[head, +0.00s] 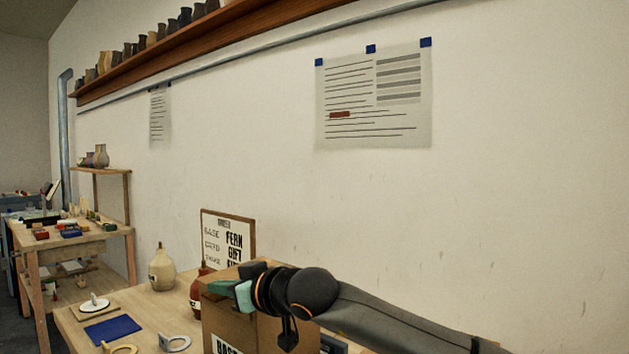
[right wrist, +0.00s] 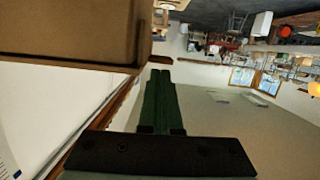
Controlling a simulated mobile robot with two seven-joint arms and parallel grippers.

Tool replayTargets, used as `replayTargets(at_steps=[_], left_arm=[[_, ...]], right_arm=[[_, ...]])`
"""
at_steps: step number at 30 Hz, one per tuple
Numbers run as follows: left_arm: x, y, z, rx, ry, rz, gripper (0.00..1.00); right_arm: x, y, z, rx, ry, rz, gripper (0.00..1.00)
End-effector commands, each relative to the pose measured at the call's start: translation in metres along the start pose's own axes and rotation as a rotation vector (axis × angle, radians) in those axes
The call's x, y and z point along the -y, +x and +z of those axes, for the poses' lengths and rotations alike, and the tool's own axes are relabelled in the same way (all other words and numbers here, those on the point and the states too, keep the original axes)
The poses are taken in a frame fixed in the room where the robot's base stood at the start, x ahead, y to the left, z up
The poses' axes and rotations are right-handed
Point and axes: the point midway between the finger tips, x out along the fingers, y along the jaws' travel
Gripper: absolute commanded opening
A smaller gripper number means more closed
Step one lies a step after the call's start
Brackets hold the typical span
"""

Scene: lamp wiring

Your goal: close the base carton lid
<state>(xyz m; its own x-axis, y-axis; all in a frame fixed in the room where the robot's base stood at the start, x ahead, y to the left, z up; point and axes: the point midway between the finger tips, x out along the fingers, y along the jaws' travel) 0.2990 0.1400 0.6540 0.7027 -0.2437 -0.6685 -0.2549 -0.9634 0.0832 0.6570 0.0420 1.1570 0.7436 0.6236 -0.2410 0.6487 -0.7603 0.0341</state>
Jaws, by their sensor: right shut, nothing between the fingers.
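The base carton (head: 232,332) is a brown cardboard box on the wooden table, with dark lettering starting "BAS" on its front. It also shows as a brown panel at the upper left of the right wrist view (right wrist: 70,28). My right gripper (head: 241,291) is at the carton's top, coming in from the right. Its green fingers (right wrist: 158,105) are shut together with nothing between them, beside the carton's edge in the wrist view. The gripper and wrist hide much of the carton's top, so I cannot tell how the lid stands. My left gripper is out of view.
A cream bottle (head: 162,268) and a dark red bottle (head: 195,297) stand left of the carton. A framed order sign (head: 228,240) stands behind it. The wall is close behind.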

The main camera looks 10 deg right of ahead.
Motion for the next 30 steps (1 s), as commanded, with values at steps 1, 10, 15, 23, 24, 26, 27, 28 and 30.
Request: replayTargets(at_steps=[1,10,15,23,24,26,27,28,30], left_arm=[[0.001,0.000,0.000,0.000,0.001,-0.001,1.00],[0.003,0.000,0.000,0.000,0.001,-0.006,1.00],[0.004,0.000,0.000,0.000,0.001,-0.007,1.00],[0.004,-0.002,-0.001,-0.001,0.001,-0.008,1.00],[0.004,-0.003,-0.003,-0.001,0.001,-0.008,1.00],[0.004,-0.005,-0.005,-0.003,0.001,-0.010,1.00],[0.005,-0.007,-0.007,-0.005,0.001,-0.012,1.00],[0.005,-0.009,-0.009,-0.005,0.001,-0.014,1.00],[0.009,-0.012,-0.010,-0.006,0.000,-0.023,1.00]], right_arm=[[-0.001,0.003,0.002,0.001,0.002,0.000,0.00],[-0.004,0.009,0.006,0.001,0.003,-0.001,0.00],[-0.004,0.008,0.006,0.001,0.003,-0.001,0.00],[-0.003,0.006,0.001,0.000,0.003,0.000,0.00],[-0.002,0.004,-0.004,0.000,0.002,0.000,0.00],[-0.001,0.000,-0.013,-0.002,0.001,0.000,0.00],[0.000,-0.003,-0.020,-0.002,0.000,0.000,0.00],[0.001,-0.006,-0.027,-0.003,0.000,0.000,0.00],[0.004,-0.013,-0.040,-0.003,0.001,0.001,0.00]])
